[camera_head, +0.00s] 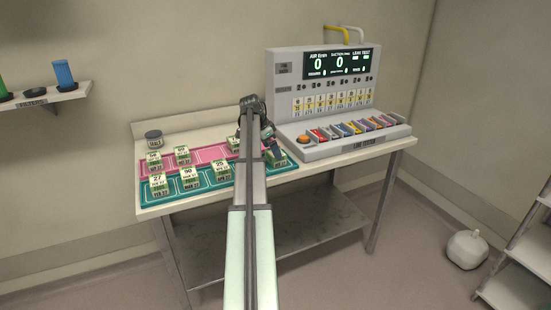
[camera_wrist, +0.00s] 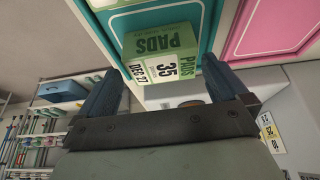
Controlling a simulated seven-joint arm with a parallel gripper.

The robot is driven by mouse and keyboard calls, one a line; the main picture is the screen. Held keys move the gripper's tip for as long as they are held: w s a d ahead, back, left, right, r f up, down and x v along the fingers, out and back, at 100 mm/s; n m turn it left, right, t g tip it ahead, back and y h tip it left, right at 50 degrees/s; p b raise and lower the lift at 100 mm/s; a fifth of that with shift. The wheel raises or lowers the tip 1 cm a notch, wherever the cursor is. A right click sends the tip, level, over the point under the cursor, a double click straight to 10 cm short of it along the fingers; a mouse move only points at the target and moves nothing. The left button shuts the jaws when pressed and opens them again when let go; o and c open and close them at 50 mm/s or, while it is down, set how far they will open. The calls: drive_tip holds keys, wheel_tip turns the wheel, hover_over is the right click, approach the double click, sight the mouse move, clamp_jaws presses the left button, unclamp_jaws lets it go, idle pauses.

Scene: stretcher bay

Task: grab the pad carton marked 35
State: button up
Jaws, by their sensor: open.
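The pad carton marked 35 (camera_wrist: 161,55) is green and white, with "PADS" and "DEC 27" on its faces in the wrist view. It stands on the teal mat (camera_wrist: 203,12). My gripper (camera_wrist: 160,75) is open, its two dark fingers on either side of the carton's near end; I cannot tell whether they touch it. In the head view my gripper (camera_head: 272,146) is at the right end of the teal mat, and the carton (camera_head: 278,160) shows partly behind it.
Other pad cartons stand on the teal mat, including ones marked 27 (camera_head: 158,180), 90 (camera_head: 188,175) and 25 (camera_head: 220,168). More stand on the pink mat (camera_head: 208,154). The line tester (camera_head: 318,149) stands close on the right. A grey-lidded jar (camera_head: 153,138) is at back left.

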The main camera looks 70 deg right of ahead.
drive_tip(key=shift+x, duration=2.35)
drive_tip(key=shift+d, duration=0.15)
drive_tip(key=shift+c, duration=0.3)
drive_tip(key=shift+r, duration=0.1)
drive_tip(key=c, duration=0.7)
